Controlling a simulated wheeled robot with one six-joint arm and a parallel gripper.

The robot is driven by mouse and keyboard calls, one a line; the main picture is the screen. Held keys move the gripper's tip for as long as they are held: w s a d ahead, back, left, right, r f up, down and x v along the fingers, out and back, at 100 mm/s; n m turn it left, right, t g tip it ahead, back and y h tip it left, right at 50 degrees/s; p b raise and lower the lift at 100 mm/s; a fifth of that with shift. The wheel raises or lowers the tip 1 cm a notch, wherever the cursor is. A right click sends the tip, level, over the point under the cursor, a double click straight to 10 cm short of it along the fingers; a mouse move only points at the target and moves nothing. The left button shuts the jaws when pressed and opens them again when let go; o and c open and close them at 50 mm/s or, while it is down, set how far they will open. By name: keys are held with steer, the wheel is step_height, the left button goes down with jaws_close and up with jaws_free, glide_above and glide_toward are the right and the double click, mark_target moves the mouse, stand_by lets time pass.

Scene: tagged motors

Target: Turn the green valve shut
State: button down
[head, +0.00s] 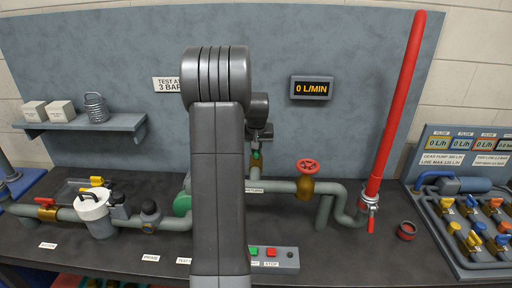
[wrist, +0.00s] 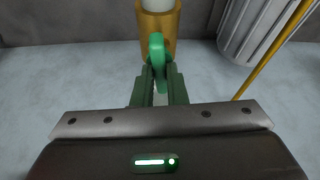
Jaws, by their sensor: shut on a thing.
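The green valve handle (wrist: 157,55) stands upright in the middle of the wrist view, in front of a brass valve body (wrist: 160,25). My gripper (wrist: 157,85) is shut on this handle, with one finger on each side of it. In the head view the brass body (head: 256,161) shows just right of my arm, on the pipework. My arm hides much of the handle and the pipe there. The display (head: 311,88) on the back panel reads 0 L/MIN.
A red handwheel (head: 308,167) sits on the pipe to the right, beside a tall red tube (head: 394,110). A button box (head: 273,258) lies at the front. A shelf (head: 80,124) holds boxes.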

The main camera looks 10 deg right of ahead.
steer(key=n, duration=0.2)
steer(key=n+y+b, duration=0.1)
steer(key=n, duration=0.1)
steer(key=shift+d+y, duration=0.15)
steer(key=shift+y, duration=0.15)
steer(key=n, duration=0.2)
steer(key=n+y+b, duration=0.1)
steer(key=n, duration=0.1)
steer(key=shift+w+d+n+y, duration=0.1)
steer(key=shift+n+y, duration=0.2)
steer(key=n, duration=0.2)
steer(key=n+g+y, duration=0.1)
steer(key=n, duration=0.1)
steer(key=shift+d+n+g, duration=0.1)
steer(key=shift+n+g, duration=0.2)
steer(key=shift+w+r+n+g+y, duration=0.1)
steer(key=shift+n+g+y, duration=0.5)
steer(key=shift+n, duration=1.2)
steer(key=c, duration=1.5)
jaws_free()
steer(key=shift+o, duration=0.2)
